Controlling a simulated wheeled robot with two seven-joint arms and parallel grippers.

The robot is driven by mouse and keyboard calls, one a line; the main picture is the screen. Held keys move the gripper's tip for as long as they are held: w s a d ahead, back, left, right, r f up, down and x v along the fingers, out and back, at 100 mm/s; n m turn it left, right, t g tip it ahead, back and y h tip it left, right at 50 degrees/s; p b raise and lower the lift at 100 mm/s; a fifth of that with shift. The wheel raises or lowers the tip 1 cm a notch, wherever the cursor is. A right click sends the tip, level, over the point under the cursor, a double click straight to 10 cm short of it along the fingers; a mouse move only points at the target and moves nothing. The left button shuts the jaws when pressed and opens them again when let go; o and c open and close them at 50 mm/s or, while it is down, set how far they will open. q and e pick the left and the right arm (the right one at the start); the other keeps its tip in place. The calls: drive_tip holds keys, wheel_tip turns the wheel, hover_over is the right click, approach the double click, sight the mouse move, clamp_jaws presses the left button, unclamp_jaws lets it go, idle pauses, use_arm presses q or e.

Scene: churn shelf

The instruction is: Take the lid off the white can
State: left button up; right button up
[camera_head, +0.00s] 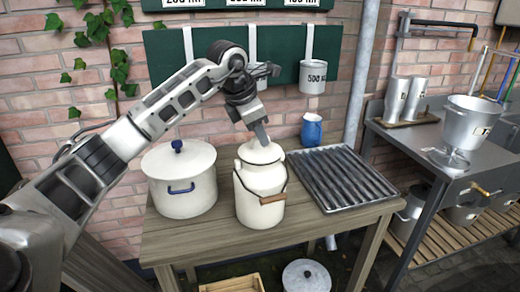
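The white can (259,200) is a cream milk churn with a wire handle and a brown wooden grip. It stands upright on the wooden table, at the middle of the view. Its rounded lid (260,153) sits on its neck. My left gripper (262,141) comes down from above, and its fingertips are at the top of the lid. The fingers show edge-on and hide the lid's top, so I cannot tell whether they are open or shut on it. My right gripper is not in view.
A white pot (182,207) with a blue-knobbed lid stands left of the can. A ridged metal rack (345,178) lies to its right, with a blue jug (311,130) behind. The wooden table (215,238) is bare along its front. A grey pipe (361,75) rises behind the rack.

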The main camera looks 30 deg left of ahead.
use_arm(q)
drive_tip(key=shift+w+f, duration=0.2)
drive_tip(key=shift+f, duration=0.25)
drive_tip(key=shift+c, duration=0.4)
clamp_jaws()
drive_tip(key=shift+r, duration=0.1)
